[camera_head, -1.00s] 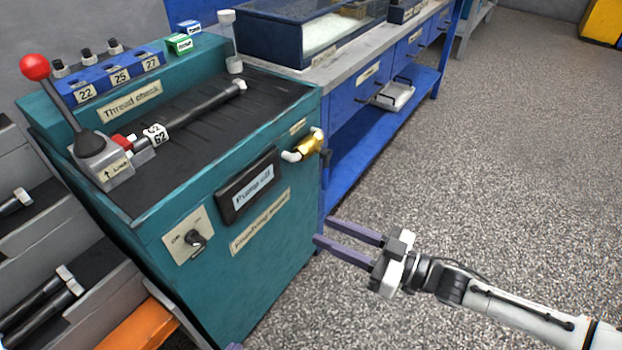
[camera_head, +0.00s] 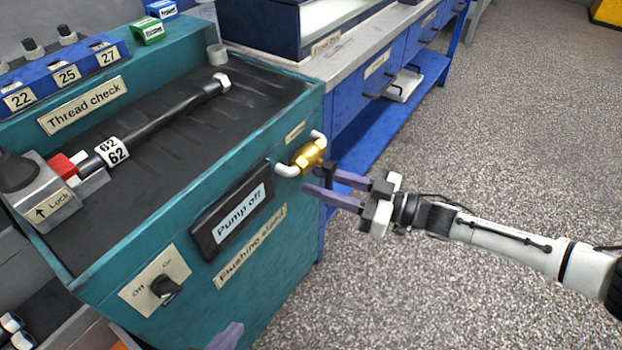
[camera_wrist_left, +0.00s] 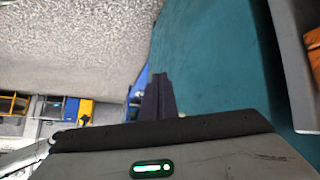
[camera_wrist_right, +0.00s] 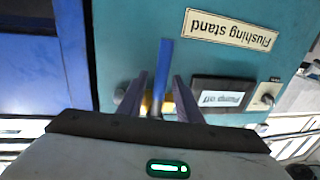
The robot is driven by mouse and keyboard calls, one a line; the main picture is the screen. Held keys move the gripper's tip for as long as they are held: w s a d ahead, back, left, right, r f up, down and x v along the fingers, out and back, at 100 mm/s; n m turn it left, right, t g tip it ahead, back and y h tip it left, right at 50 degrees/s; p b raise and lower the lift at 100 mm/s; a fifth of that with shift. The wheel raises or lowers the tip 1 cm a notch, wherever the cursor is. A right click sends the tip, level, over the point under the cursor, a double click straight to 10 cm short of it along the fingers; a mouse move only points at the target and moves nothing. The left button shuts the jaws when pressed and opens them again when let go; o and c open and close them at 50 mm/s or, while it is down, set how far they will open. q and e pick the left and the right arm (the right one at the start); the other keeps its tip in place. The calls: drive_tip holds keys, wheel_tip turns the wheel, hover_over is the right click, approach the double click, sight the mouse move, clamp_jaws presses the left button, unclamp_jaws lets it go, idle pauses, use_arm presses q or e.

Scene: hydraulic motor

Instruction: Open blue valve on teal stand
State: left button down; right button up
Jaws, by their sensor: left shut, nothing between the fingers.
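The teal stand (camera_head: 285,262) carries a valve with a brass body (camera_head: 309,155) and white pipe ends on its right front corner. Its lever looks dark in the head view (camera_head: 330,169); in the right wrist view the blue lever (camera_wrist_right: 163,75) stands between my right fingers. My right gripper (camera_head: 320,182) is open, one finger on each side of the lever, with gaps visible. I cannot tell whether a finger touches it. My left gripper (camera_wrist_left: 158,95) is shut and empty low beside the stand's teal face; only a purple fingertip (camera_head: 227,337) shows in the head view.
A "Pump off" panel (camera_head: 232,215) and a rotary switch (camera_head: 165,287) sit on the stand's front. A black rod (camera_head: 165,124) lies on top. A blue workbench (camera_head: 350,110) adjoins behind. The floor on the right is clear.

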drive_tip(key=shift+x, duration=1)
drive_tip(key=shift+w+a, duration=0.2)
drive_tip(key=shift+a, duration=0.05)
clamp_jaws()
use_arm(q)
drive_tip(key=shift+w+d+r, duration=0.1)
drive_tip(key=shift+w+r, duration=0.1)
drive_tip(key=shift+w, duration=0.15)
